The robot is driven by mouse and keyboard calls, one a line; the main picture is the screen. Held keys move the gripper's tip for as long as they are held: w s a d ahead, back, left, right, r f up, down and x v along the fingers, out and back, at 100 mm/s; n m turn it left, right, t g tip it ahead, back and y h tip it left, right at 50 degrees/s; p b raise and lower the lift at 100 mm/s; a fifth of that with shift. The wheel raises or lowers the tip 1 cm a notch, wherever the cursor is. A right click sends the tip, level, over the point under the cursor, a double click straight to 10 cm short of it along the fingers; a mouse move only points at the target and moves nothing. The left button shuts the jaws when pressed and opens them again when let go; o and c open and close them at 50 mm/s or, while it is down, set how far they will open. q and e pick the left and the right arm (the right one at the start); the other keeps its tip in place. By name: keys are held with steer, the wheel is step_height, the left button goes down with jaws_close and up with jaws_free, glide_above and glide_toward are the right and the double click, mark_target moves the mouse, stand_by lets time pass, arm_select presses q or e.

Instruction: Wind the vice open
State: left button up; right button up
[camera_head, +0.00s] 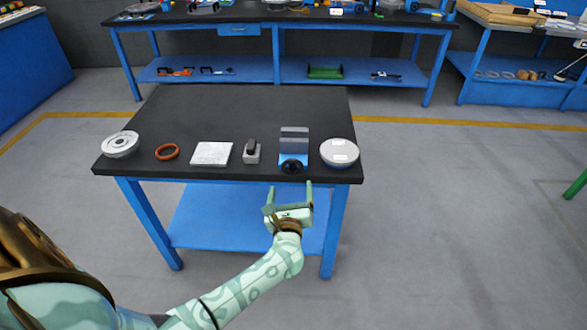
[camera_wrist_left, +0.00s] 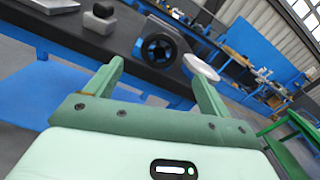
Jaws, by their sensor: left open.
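The vice (camera_head: 294,138) stands near the front edge of the black-topped bench, with a grey upper part and a blue lower part. Its round black handwheel (camera_head: 292,166) faces me. The handwheel also shows in the left wrist view (camera_wrist_left: 158,49), with a dark hub and rim. My left gripper (camera_head: 290,186) is open and empty, just in front of the bench edge below the handwheel. In the left wrist view its two green fingers (camera_wrist_left: 154,62) point towards the wheel and stand apart from it. My right gripper is in neither view.
The bench's back half is clear.

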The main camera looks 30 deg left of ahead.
mark_target(292, 169)
arm_select(q)
steer(key=b+x, duration=0.2)
steer(key=x, duration=0.8)
steer(key=c, duration=1)
